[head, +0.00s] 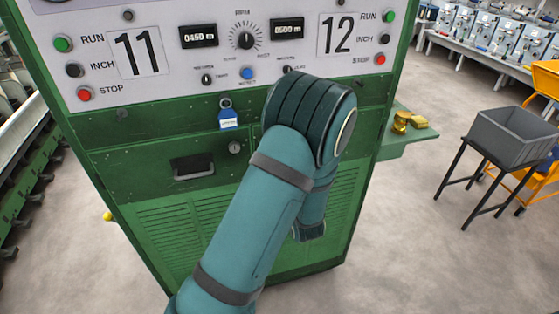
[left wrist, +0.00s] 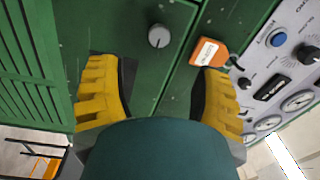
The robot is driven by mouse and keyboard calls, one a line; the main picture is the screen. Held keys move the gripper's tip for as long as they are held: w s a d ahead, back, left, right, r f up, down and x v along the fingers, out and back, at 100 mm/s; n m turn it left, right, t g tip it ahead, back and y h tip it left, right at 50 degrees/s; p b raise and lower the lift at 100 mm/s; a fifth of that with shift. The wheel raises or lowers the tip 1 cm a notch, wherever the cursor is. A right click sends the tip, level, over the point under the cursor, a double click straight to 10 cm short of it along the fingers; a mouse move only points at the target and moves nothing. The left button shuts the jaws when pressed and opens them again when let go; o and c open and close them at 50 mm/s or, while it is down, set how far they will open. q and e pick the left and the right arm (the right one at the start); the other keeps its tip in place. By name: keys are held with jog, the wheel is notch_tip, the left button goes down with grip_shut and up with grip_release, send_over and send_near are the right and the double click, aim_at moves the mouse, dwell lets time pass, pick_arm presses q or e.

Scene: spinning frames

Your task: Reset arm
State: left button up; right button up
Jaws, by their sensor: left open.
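My left arm (head: 255,215) rises from the bottom of the head view and bends in front of the green machine cabinet (head: 110,165). It hides my left gripper there. In the left wrist view my left gripper (left wrist: 163,98) has two yellow fingers wide apart, with nothing between them but the cabinet front behind. A round silver knob (left wrist: 158,36) and an orange tag or padlock with a white label (left wrist: 208,52) are on that front, beyond the fingers. The gap to the cabinet is hard to judge. My right gripper is in neither view.
The control panel (head: 160,87) has buttons and dials. A green side shelf (head: 408,142) holds brass-coloured pieces. A grey bin (head: 510,135) on a black stand is at right. Floor between cabinet and stand is clear.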

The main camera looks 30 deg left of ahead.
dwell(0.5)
pick_arm(q)
jog(key=s+d+f+n+g+h+b, duration=0.2)
jog(key=d+f+h, duration=0.3)
jog(key=f, duration=0.6)
jog(key=s+d+f+n+g+h+b, duration=0.1)
jog(key=s+d+f+n+h+b, duration=0.3)
jog(key=f, duration=0.7)
jog(key=s+d+f+n+g+h+b, duration=0.2)
jog(key=s+d+f+g+h, duration=0.5)
jog(key=s+d, duration=0.5)
notch_tip(320, 180, down, 3)
jog(key=d+h, duration=0.2)
jog(key=d, duration=0.1)
jog(key=shift+b, duration=0.35)
